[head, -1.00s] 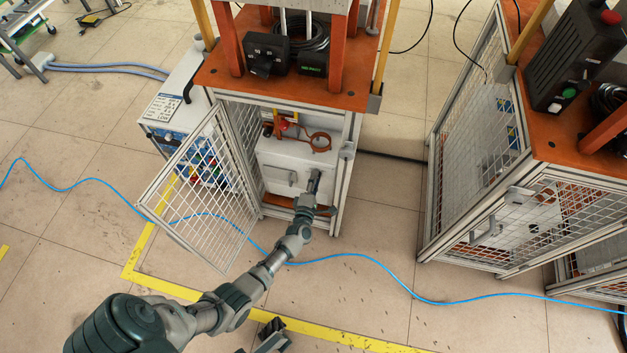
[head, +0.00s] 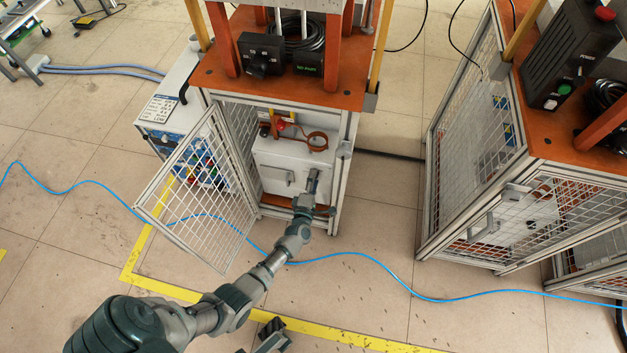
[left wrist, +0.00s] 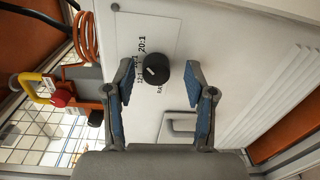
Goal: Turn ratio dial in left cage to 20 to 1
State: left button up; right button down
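The left cage (head: 346,165) stands open with a white box (head: 280,160) inside it. In the left wrist view, the black ratio dial (left wrist: 156,70) sits on a white panel, with a pale pointer mark on its face. A printed "20:1" label (left wrist: 149,43) shows beside it; other markings are partly hidden by the dial. My left gripper (left wrist: 158,84) is open, with one blue-padded finger on each side of the dial. Gaps show between the fingers and the dial. In the head view my left gripper (head: 312,180) is at the box front and hides the dial.
The mesh door (head: 190,190) is swung open to the left of my arm. A red-orange coil (head: 316,141) is on top of the box. A second cage (head: 475,150) stands to the right. A blue cable (head: 400,285) crosses the floor. A dark part (head: 270,335) shows at the bottom edge.

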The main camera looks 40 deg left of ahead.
pick_arm(q)
jog(key=v, duration=1.2)
